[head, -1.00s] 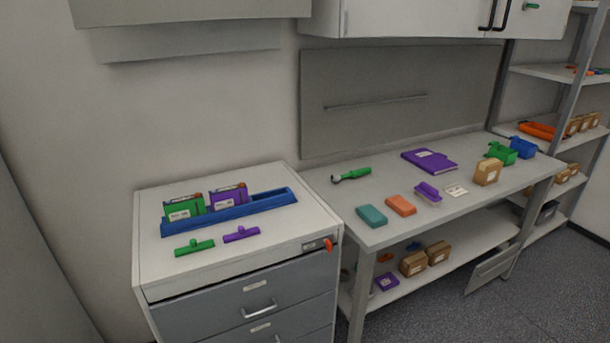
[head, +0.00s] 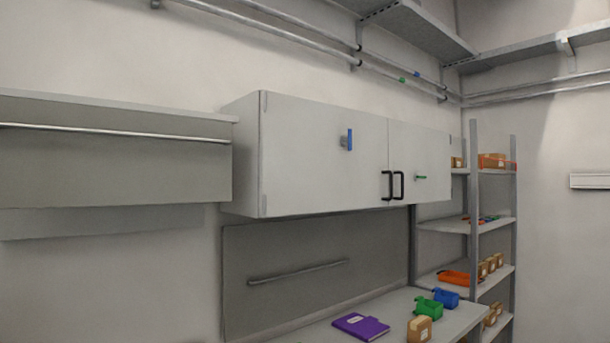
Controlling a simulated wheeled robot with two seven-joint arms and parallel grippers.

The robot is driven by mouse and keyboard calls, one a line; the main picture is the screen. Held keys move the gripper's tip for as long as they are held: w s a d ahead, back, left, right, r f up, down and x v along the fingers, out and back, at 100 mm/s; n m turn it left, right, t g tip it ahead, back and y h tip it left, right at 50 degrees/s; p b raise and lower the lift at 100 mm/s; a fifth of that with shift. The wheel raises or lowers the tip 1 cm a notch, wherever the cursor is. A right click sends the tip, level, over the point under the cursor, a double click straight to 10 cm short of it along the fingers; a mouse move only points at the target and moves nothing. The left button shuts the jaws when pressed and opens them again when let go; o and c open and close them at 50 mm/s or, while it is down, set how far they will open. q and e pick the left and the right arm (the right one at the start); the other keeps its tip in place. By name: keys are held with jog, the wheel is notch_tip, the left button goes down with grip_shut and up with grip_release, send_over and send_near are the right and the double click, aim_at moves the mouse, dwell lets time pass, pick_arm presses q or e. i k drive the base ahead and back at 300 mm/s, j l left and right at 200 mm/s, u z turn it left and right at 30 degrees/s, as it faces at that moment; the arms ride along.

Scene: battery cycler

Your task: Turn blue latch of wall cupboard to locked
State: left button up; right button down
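The wall cupboard (head: 310,155) hangs on the wall in the middle of the head view, with both doors closed. Its blue latch (head: 349,139) is on the left door, and its handle stands upright. A green latch (head: 420,177) is on the right door, and its handle lies level. Two black door handles (head: 393,185) sit side by side where the doors meet. Neither of my grippers is in view.
Below the cupboard is a workbench (head: 315,332) with a purple binder (head: 360,326), a cardboard box (head: 419,329) and green and blue bins (head: 446,297). A grey shelf rack (head: 474,220) stands to the right. The space before the cupboard looks clear.

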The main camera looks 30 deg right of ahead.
aim_at(344, 140)
jog(key=l+z, duration=0.25)
jog(key=z, duration=0.25)
jog(key=i+l+z, duration=0.15)
jog(key=z, duration=0.35)
